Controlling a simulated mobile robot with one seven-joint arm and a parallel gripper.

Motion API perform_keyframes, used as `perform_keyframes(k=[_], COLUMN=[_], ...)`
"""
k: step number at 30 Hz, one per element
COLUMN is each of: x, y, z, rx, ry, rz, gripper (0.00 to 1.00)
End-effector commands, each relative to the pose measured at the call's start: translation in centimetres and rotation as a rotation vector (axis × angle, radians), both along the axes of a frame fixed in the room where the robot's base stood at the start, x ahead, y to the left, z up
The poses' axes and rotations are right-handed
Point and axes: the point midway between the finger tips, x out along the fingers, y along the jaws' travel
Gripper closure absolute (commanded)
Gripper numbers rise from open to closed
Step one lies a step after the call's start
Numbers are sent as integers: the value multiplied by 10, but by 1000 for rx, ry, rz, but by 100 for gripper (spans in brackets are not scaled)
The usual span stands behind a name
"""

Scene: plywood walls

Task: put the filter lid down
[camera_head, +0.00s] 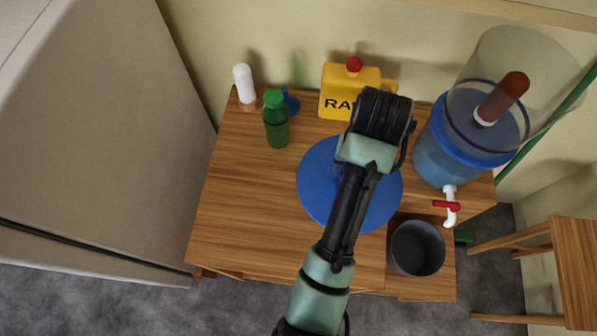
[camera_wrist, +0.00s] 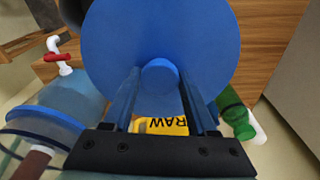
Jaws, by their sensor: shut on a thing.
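The filter lid is a round blue disc (camera_head: 318,182) in the head view, partly covered by my arm. It also shows in the wrist view (camera_wrist: 160,30), with a round blue knob at its near side. My gripper (camera_wrist: 159,80) is shut on the knob, one finger on each side. In the head view the lid appears over the middle of the wooden table (camera_head: 225,225); I cannot tell whether it touches the tabletop. The gripper's fingers are hidden in the head view.
A blue-based water filter (camera_head: 440,160) with a clear upper chamber, red-brown filter candle (camera_head: 505,95) and tap (camera_head: 449,205) stands right. A dark pot (camera_head: 417,248) is below the tap. A yellow RAW jug (camera_head: 338,85), green bottle (camera_head: 276,125) and white bottle (camera_head: 243,82) stand behind. The table's front left is clear.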

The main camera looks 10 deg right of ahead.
Motion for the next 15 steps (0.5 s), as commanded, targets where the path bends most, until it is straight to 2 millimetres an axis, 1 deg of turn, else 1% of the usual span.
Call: perform_keyframes(k=[1, 3, 6, 9, 15], x=[-12, -23, -35, -43, -47], y=[4, 12, 21, 27, 32], z=[-22, -38, -54, -63, -70], rx=[-3, -2, -2, -2, 0], ry=[7, 5, 2, 0, -2], rz=[36, 78, 123, 147, 162], gripper=[100, 100, 100, 100, 100])
